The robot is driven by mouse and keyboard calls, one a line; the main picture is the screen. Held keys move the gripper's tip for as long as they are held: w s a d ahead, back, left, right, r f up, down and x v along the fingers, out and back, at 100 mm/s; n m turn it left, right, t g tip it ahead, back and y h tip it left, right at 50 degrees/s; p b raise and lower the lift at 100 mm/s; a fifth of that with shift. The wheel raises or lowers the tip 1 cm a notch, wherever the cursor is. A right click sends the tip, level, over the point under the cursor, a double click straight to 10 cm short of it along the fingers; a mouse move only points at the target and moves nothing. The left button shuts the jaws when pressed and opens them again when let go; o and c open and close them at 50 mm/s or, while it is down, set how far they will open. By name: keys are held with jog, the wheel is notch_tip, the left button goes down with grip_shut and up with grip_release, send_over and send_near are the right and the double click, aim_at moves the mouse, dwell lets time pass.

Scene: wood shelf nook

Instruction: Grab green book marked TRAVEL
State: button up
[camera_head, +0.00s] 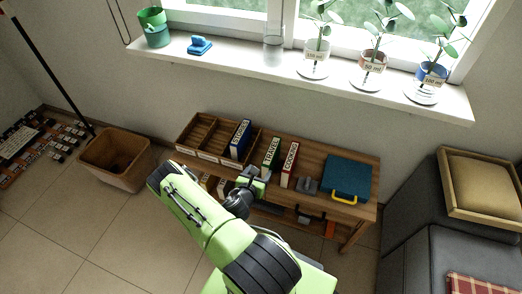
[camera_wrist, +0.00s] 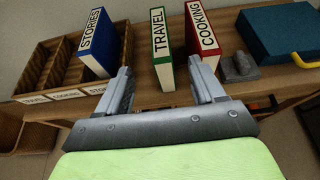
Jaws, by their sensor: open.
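The green book marked TRAVEL (camera_head: 271,152) stands upright on the wooden shelf top, between the blue and red books. The fingers are spread apart, one to each side of the book's lower spine in the picture. I cannot tell whether they reach past its front face. My gripper also shows in the head view (camera_head: 253,180), in front of the book. Nothing is held.
A red COOKING book (camera_wrist: 203,32) stands close to the right, beside a grey object (camera_wrist: 239,67). A blue STORIES book (camera_wrist: 97,42) stands in the slotted wooden rack (camera_wrist: 30,68) at left. A blue case (camera_head: 347,177) lies at the right end.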

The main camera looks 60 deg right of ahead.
jog(key=b, duration=0.3)
send_near(271, 151)
jog(key=x, duration=0.2)
jog(key=shift+s+d+f, duration=0.2)
jog(key=shift+d+f, duration=0.1)
jog(key=shift+f, duration=0.05)
jog(key=b+x, duration=0.2)
jog(key=x, duration=0.3)
jog(key=shift+w+d, duration=0.2)
jog(key=shift+d, duration=0.05)
jog(key=shift+r, duration=0.1)
grip_shut()
